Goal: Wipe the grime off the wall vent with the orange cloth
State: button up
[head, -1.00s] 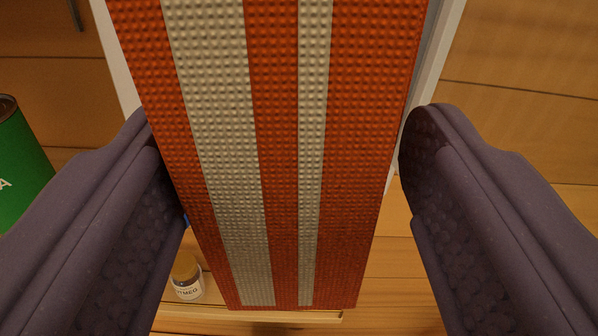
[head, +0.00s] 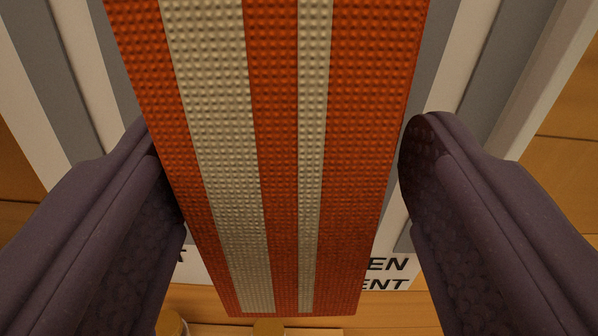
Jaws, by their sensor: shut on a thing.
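My gripper (head: 278,135) is shut on the orange cloth (head: 370,120), with one dark finger at each side of it. The cloth is orange with cream stripes and a bumpy weave, and it fills the middle of the head view. Behind it is the wall vent (head: 75,75), with white and grey slats and a white frame. Black lettering (head: 385,265) shows on its lower edge, partly covered by the cloth. The cloth hides the vent's middle. I see no grime on the parts that show, and I cannot tell whether the cloth touches the vent.
Wooden log wall (head: 570,150) surrounds the vent at the right and lower left. Below the vent, the tops of small jars (head: 172,322) show at the bottom edge, close under the cloth and left finger.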

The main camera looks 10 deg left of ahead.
aim_at(429, 164)
jog(key=shift+w+a, duration=0.2)
jog(key=shift+w, duration=0.85)
dwell(0.5)
jog(key=shift+d, duration=0.1)
jog(key=shift+d+r, duration=0.1)
jog(key=shift+d, duration=0.2)
jog(key=shift+w+d+p, duration=0.15)
jog(key=shift+d+p, duration=0.35)
jog(key=shift+d, duration=0.35)
jog(key=shift+w+d+p, duration=0.15)
jog(key=shift+d+p, duration=0.3)
jog(key=shift+d, duration=0.35)
jog(key=shift+w+a, duration=0.1)
jog(key=shift+s+a+f+b, duration=0.1)
jog(key=shift+s+a+b, duration=0.05)
jog(key=shift+a+b, duration=0.5)
jog(key=shift+s+a+f+b, duration=0.1)
jog(key=shift+a+b, duration=0.45)
jog(key=shift+a, duration=0.05)
jog(key=shift+s+a+r, duration=0.15)
jog(key=shift+a, duration=0.55)
